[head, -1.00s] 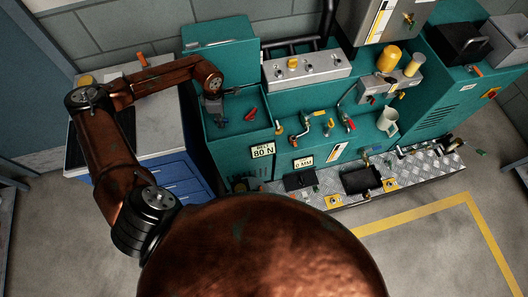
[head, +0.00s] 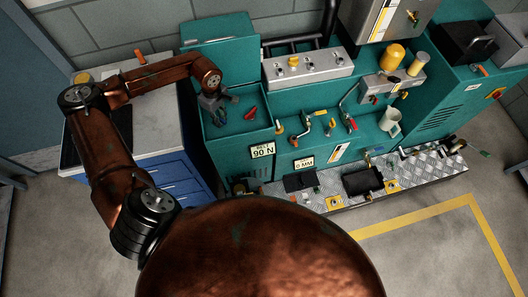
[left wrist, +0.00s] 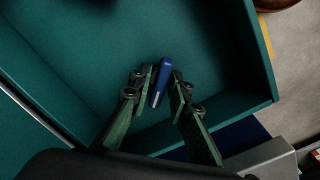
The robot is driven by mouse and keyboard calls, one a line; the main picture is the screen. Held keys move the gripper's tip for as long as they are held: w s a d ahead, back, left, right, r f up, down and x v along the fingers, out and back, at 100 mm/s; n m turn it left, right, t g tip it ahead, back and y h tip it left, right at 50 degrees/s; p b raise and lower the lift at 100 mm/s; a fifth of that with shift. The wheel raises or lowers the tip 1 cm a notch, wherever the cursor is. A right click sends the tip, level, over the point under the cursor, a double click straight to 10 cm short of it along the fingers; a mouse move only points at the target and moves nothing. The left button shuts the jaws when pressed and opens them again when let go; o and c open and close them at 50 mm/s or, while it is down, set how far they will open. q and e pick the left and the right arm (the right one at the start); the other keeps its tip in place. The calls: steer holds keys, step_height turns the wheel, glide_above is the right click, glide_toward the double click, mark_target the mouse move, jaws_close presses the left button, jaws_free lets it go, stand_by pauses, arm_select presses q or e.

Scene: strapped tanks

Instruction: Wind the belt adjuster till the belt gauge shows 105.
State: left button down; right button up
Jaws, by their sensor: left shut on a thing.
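The belt gauge (head: 262,150) is a white plate on the teal front, and it reads 90 N. My left gripper (head: 219,113) reaches down into the open teal box. In the left wrist view its two fingers (left wrist: 168,90) are shut on a short blue bar (left wrist: 161,82), which appears to be the belt adjuster's handle. The bar sits tilted between the fingertips. Its lower mounting is hidden. My right gripper is not in view.
The teal box (left wrist: 262,65) has raised walls close around my left gripper. A red handle (head: 250,113) is just right of it. A second plate (head: 304,162) reads 0 MM. Valves and a mug (head: 390,119) stand further right.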

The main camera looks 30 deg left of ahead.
arm_select(q)
steer(key=shift+a+m+b, duration=0.1)
steer(key=shift+m+b, duration=0.2)
steer(key=shift+m, duration=0.7)
steer(key=shift+w+m, duration=0.1)
steer(key=shift+m, duration=0.2)
steer(key=shift+f+m+b, duration=0.1)
steer(key=shift+m+b, duration=0.45)
steer(key=shift+m, duration=1.85)
